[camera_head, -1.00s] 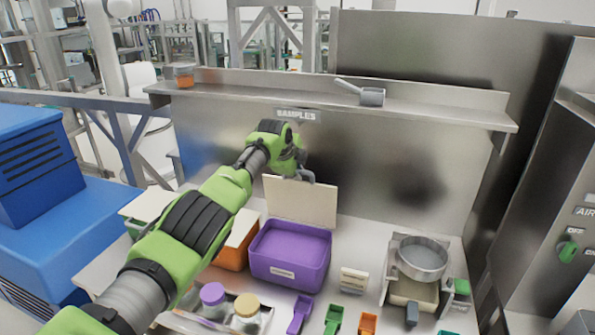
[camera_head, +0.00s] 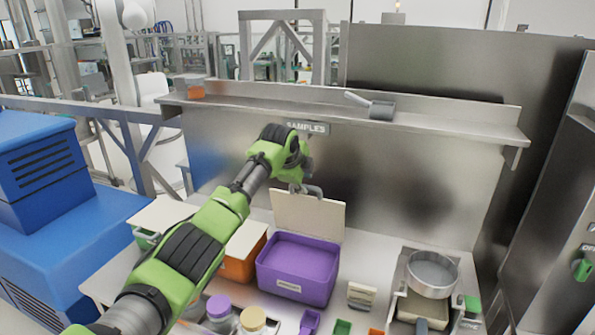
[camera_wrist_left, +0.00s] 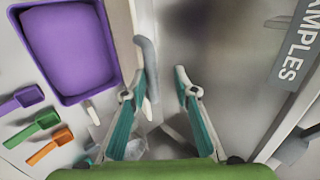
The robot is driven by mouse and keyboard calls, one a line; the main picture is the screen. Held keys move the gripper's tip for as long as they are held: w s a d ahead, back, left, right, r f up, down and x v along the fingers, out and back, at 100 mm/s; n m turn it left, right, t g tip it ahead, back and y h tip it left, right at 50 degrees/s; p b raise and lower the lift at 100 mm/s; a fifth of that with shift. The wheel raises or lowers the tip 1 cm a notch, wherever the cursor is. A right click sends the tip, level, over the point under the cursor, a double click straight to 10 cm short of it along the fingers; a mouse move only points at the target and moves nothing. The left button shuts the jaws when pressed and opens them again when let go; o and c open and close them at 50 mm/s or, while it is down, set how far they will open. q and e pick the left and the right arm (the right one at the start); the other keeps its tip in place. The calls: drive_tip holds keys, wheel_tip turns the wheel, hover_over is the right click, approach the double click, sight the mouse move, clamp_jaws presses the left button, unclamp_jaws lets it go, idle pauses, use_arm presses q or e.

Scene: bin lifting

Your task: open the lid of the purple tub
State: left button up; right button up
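The purple tub (camera_head: 294,288) stands on the bench and shows purple inside. Its cream lid (camera_head: 310,216) stands up along the tub's back edge, tilted slightly back. In the left wrist view, the tub (camera_wrist_left: 112,62) is at the upper left, and the lid (camera_wrist_left: 121,22) shows nearly edge-on beside it. My left gripper (camera_head: 306,190) is at the lid's top edge in the head view. In the wrist view, my left gripper's fingers (camera_wrist_left: 164,78) are apart with nothing between them; one finger is right beside the lid. I cannot tell whether they touch. My right gripper is not visible.
An orange tub (camera_head: 238,268) with a cream lid is left of the purple one. Jars (camera_head: 252,320) and small scoops (camera_head: 310,322) lie in front. A sieve (camera_head: 432,275) is at the right. The steel back wall (camera_head: 400,180) and a shelf (camera_head: 340,112) stand behind.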

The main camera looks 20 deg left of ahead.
use_arm(q)
drive_tip(key=v, duration=0.8)
drive_tip(key=shift+s+r, duration=0.25)
drive_tip(key=shift+s, duration=0.05)
